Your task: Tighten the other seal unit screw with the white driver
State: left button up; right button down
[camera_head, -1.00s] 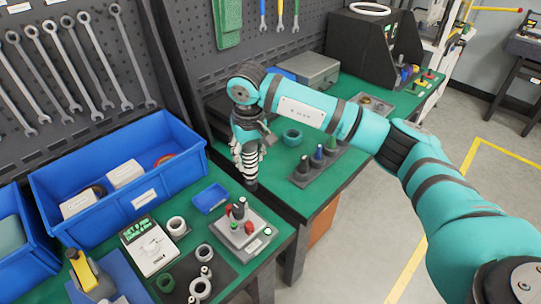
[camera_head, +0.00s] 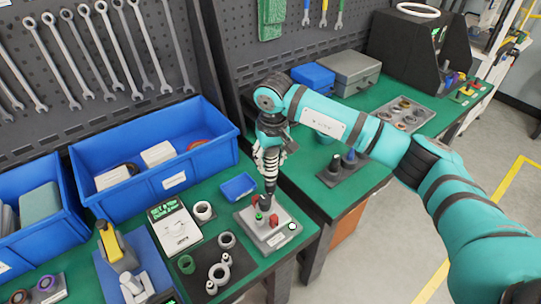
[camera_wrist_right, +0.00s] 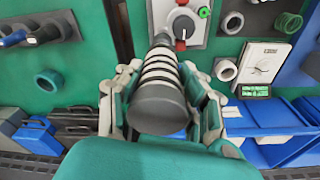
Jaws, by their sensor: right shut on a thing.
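My right gripper (camera_head: 270,163) is shut on the white driver (camera_head: 268,157), which has white and dark bands. It holds the driver upright, with the dark lower end over the seal unit (camera_head: 250,233). In the right wrist view the driver (camera_wrist_right: 158,75) lies between the fingers (camera_wrist_right: 163,105) and its far end points at the seal unit (camera_wrist_right: 198,40). The unit is a light grey block with red and green parts on top. I cannot tell whether the tip touches a screw. My left gripper is not in view.
A blue bin (camera_head: 157,192) stands behind, with a small blue tray (camera_head: 238,187) near the unit. A white meter (camera_head: 175,230) and rings (camera_head: 203,211) lie to the left. A driver stand (camera_head: 341,175) is on the bench to the right, past a gap.

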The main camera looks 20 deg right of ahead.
jog(key=shift+r, duration=0.1)
dwell(0.3)
jog(key=shift+b, duration=0.3)
dwell(0.6)
jog(key=shift+f+b, duration=1.1)
jog(key=shift+f, duration=0.15)
dwell(1.0)
jog(key=shift+f+b, duration=0.1)
jog(key=shift+b, duration=0.4)
dwell(1.1)
jog(key=shift+r+p, duration=1.1)
jog(key=shift+r, duration=1.45)
